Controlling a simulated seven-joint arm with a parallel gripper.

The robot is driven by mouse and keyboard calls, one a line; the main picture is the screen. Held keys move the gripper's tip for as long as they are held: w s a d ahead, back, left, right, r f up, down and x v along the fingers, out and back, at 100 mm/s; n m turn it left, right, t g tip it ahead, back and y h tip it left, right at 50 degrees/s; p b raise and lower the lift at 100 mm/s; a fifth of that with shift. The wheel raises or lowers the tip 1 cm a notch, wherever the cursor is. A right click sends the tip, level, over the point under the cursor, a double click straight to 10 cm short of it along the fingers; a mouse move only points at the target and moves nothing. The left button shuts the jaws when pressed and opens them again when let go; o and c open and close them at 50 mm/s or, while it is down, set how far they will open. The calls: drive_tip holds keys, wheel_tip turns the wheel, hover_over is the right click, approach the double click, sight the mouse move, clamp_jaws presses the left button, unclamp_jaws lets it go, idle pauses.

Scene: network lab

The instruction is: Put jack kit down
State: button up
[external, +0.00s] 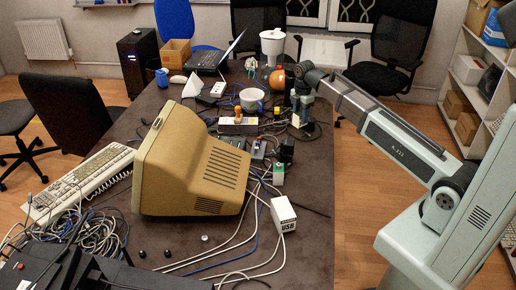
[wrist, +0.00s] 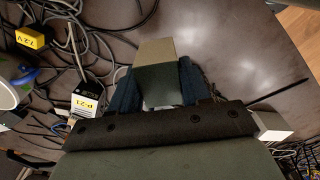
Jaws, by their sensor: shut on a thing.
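My gripper (wrist: 158,84) is shut on a small box, which I take to be the jack kit (wrist: 156,50). In the wrist view the box has a tan face and a darker grey-green face, and sits between the two dark blue fingers. Its far end sticks out past the fingertips over the dark table. In the external view my gripper (external: 299,105) is at the right side of the table, pointing down. The held box is hard to make out there. I cannot tell whether it touches the table.
A white box marked F-21 (wrist: 88,98) and a yellow 72V block (wrist: 33,38) lie among cables left of my gripper. A white bowl (external: 251,99), an orange ball (external: 277,79) and a beige monitor (external: 190,165) stand on the table. Bare tabletop lies front right.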

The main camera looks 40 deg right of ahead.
drive_tip(key=shift+f, duration=5.2)
drive_tip(key=o, duration=1.1)
drive_tip(key=shift+f, duration=0.1)
wheel_tip(320, 180, up, 12)
drive_tip(key=shift+r, duration=0.15)
